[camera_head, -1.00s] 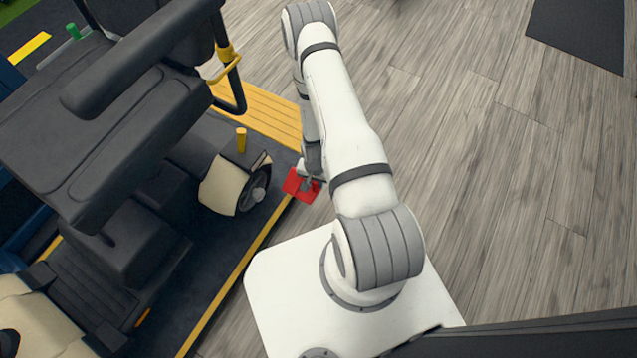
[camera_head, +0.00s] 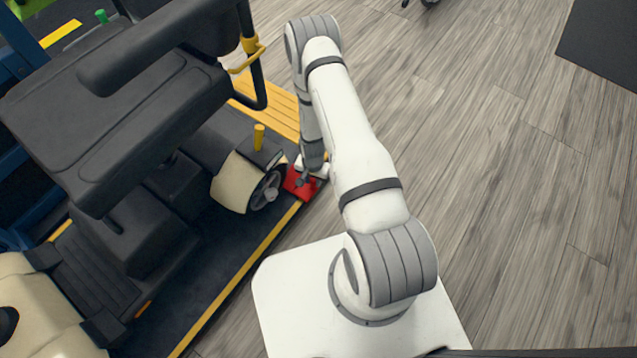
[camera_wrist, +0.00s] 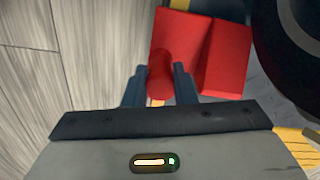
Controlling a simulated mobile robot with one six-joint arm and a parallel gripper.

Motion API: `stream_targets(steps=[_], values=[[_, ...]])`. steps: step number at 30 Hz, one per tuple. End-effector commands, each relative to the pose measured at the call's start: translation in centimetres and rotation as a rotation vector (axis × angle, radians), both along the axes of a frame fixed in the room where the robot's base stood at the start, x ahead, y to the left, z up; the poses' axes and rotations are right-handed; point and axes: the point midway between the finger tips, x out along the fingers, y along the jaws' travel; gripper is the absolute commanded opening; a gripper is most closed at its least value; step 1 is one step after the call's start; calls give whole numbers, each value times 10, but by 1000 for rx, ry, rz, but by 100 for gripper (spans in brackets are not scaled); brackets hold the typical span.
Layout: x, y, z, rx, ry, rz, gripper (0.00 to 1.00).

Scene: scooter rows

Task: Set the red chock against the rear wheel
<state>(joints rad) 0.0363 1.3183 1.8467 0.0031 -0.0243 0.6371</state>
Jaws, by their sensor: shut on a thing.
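The red chock (camera_head: 298,184) is at the edge of the dark platform, close beside the scooter's rear wheel (camera_head: 266,189). In the wrist view the red chock (camera_wrist: 224,58) shows a flat base, a sloped block and a round upright handle. My gripper (camera_wrist: 160,78) is shut on that handle. The dark wheel (camera_wrist: 290,45) is right of the chock, very near it; I cannot tell whether they touch. In the head view my gripper (camera_head: 308,180) is partly hidden by my arm.
The scooter's black seat (camera_head: 120,130) and armrest overhang the platform (camera_head: 215,260), which has a yellow edge stripe. A yellow ramp (camera_head: 270,105) lies behind the wheel. A yellow lever (camera_head: 259,136) stands above the wheel. Grey plank floor (camera_head: 470,170) is clear at right.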

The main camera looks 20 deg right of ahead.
Motion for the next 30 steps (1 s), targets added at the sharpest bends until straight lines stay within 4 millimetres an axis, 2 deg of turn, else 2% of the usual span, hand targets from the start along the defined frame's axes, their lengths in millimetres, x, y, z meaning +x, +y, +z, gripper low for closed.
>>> stream_targets(steps=[14,30], values=[[27,20,-3,1,-1,0,0],[24,26,-6,1,-2,6,0]])
